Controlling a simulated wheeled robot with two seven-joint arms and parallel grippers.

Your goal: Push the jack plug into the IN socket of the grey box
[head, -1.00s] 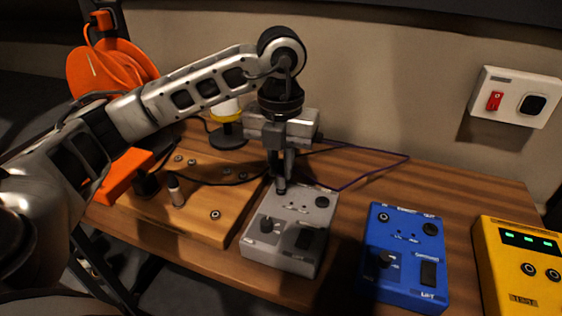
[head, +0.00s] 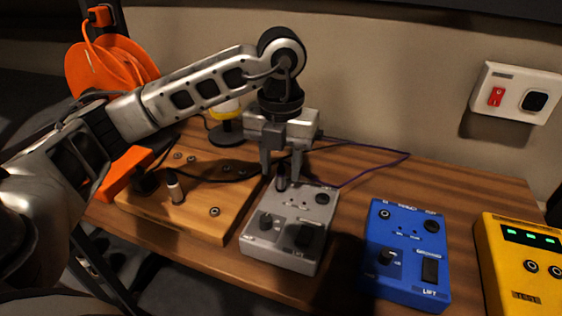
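The grey box (head: 283,258) sits on the desk, right of the wooden board. The dark jack plug (head: 281,184) stands upright at the grey box's top left corner, where its socket is hidden beneath the plug. How deep it sits cannot be told. A dark cable runs left from near the plug. My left gripper (head: 282,172) is right above the box, pointing down. Its fingers are apart on either side of the plug, with gaps showing, so it is open. My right gripper is not in view.
A wooden board (head: 222,231) with several small sockets and an upright dark peg (head: 174,187) lies left of the box. A blue box (head: 408,280) and a yellow box (head: 520,270) stand to the right. A wall switch (head: 515,93) and orange reel (head: 90,62) are behind.

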